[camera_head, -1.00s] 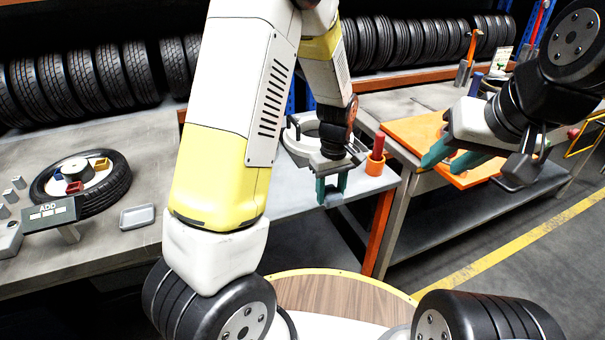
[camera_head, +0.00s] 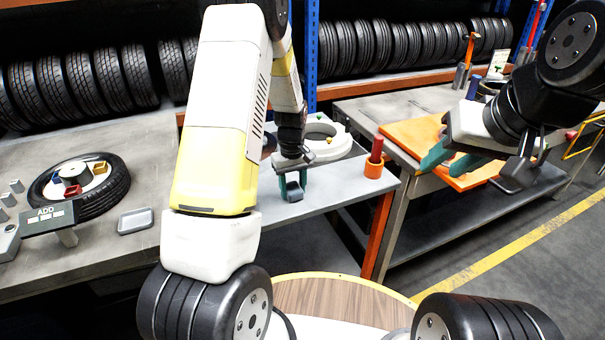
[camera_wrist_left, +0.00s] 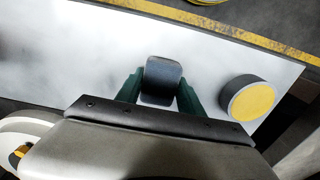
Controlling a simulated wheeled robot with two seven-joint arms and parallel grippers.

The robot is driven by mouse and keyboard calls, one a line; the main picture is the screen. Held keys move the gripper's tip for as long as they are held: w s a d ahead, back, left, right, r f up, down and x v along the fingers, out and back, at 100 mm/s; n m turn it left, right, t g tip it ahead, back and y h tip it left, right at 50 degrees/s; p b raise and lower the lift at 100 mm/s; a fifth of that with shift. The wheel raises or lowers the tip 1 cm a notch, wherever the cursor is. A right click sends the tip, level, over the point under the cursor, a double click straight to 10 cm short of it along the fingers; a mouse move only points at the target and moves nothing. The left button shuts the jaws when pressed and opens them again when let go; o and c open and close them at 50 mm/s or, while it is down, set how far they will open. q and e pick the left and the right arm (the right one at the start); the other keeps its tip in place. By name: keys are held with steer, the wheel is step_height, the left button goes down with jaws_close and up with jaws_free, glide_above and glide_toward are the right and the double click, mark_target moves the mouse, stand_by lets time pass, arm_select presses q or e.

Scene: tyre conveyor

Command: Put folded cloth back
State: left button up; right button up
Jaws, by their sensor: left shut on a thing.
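The folded cloth (camera_head: 295,190) is a small dark blue-grey piece between the teal fingers of my left gripper (camera_head: 294,185). In the left wrist view the cloth (camera_wrist_left: 162,79) shows as a rounded block, with one finger of the left gripper (camera_wrist_left: 160,92) on each side. My left gripper is shut on it, over the grey side table (camera_head: 335,178). I cannot tell whether the cloth touches the table. My right gripper (camera_head: 448,160) is open and empty, its teal fingers apart in front of the orange board (camera_head: 400,135).
A white ring-shaped fixture (camera_head: 325,148) stands behind my left gripper. An orange holder with a red stick (camera_head: 374,170) is at the table's right edge. The table front is clear.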

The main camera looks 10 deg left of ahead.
mark_target(293, 187)
arm_select(q)
steer(key=shift+f, duration=0.15)
steer(key=o, duration=1.3)
step_height(293, 187, up, 12)
steer(key=s+r+m+t+h, duration=0.2)
steer(key=s+r+m+t, duration=0.1)
steer(key=s+r, duration=0.85)
steer(key=s+d+r+m+t, duration=0.1)
steer(key=s+r+m, duration=0.1)
steer(key=s, duration=0.4)
steer(key=s+d+r+m+t, duration=0.1)
steer(key=s+r+m+t, duration=0.1)
steer(key=s+r, duration=0.2)
steer(key=s, duration=0.2)
steer(key=shift+s+r, duration=0.35)
steer(key=shift+s, duration=0.05)
